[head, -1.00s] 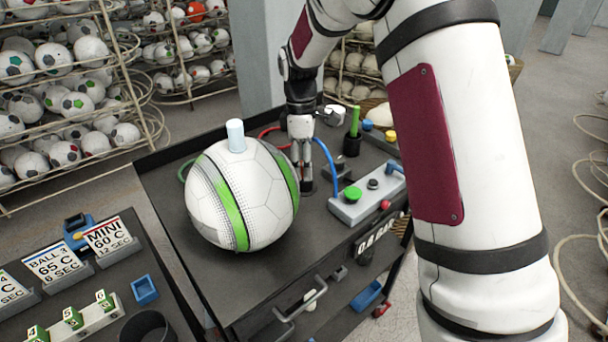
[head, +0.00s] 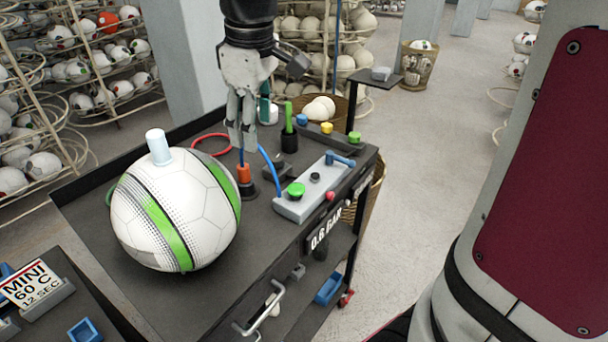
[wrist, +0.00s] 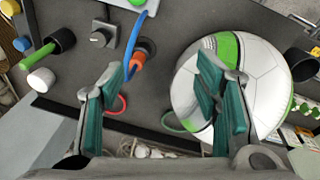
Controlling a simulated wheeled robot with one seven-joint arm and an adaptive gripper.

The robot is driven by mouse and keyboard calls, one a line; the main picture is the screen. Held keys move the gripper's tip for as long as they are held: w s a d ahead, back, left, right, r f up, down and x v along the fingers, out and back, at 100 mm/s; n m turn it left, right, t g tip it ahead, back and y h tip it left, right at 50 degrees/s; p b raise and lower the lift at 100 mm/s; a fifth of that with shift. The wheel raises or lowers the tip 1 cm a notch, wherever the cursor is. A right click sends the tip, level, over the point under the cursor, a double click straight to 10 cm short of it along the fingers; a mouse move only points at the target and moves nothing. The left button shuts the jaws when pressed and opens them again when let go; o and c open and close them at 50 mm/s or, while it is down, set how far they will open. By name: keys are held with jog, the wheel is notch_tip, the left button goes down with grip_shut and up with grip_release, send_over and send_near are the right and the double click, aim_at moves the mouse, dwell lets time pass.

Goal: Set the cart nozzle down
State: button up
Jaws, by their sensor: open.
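The cart nozzle (head: 243,174) is orange with a blue hose and stands upright in a black holder (head: 247,190) on the cart's top. It also shows in the wrist view (wrist: 138,58), in its round dark holder, between the finger lines. My gripper (head: 240,148) is above the nozzle, pointing down, and appears clear of it. In the wrist view my gripper (wrist: 166,85) has its two green-padded fingers spread wide with nothing between them. A white and green ball (head: 172,215) with a white cap piece on top sits on the cart to the left.
The dark cart top (head: 105,190) also holds a grey control box (head: 313,190) with a green button, a green-handled tool (head: 289,130) in a black cup, and a red hose. A side table with a MINI sign (head: 32,282) stands at the lower left. The floor on the right is open.

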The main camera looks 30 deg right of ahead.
jog(key=s+m+t, duration=0.3)
jog(key=s+m, duration=0.4)
jog(key=s, duration=1.1)
jog(key=shift+f+m, duration=0.3)
jog(key=shift+m, duration=0.1)
